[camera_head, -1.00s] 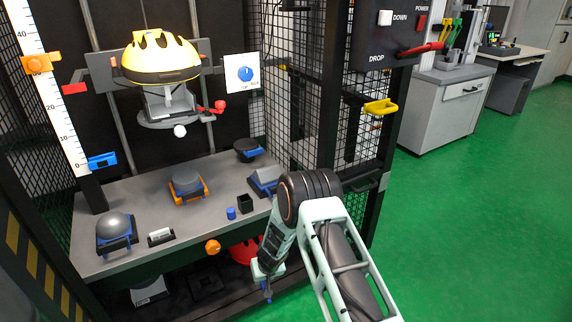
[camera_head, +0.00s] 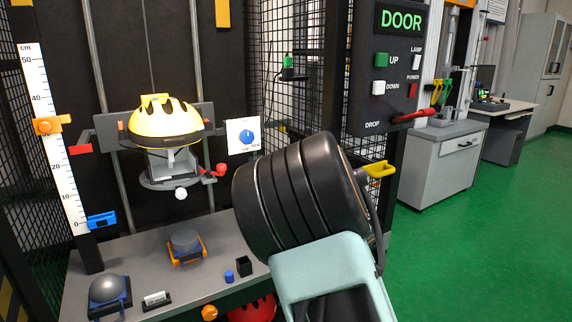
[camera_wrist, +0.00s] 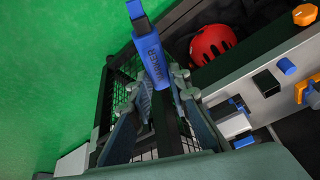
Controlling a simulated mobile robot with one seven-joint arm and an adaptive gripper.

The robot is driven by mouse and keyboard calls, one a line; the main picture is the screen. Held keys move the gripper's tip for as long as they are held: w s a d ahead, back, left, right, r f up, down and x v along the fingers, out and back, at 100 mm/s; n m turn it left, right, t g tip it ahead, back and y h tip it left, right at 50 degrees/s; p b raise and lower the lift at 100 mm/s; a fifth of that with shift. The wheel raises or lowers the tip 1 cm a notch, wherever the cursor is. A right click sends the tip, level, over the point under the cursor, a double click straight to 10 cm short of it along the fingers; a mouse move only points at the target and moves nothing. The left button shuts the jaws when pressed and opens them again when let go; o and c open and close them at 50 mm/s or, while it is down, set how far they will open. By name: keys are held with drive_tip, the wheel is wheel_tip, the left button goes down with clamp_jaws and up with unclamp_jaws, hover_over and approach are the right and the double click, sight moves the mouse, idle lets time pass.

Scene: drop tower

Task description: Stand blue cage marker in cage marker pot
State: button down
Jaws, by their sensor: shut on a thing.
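The blue cage marker (camera_wrist: 150,52), with lettering on its side, is between the fingers of my gripper (camera_wrist: 158,82) in the wrist view. The gripper is shut on it, and the marker's long end points away past the fingertips. A small square black pot (camera_head: 244,266), probably the cage marker pot, stands on the grey bench near its front edge. It also shows in the wrist view (camera_wrist: 266,82), to the right of the marker and apart from it. In the head view my arm hides the gripper and the marker.
A small blue cylinder (camera_head: 229,276) stands just left of the pot. An orange knob (camera_head: 209,312) is on the bench front. A red helmet (camera_wrist: 211,45) lies below the bench. The mesh cage side (camera_head: 290,110) and the control panel (camera_head: 392,75) flank the opening at right.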

drive_tip(key=w+p+v, duration=0.2)
drive_tip(key=p+v, duration=1.7)
drive_tip(key=w+r+p+v, duration=0.1)
drive_tip(key=p+v, duration=1.8)
drive_tip(key=v, duration=0.1)
drive_tip(key=shift+w+a+r+m, duration=0.3)
drive_tip(key=shift+a+r+m, duration=0.1)
drive_tip(key=shift+r, duration=0.1)
drive_tip(key=shift+f, duration=0.1)
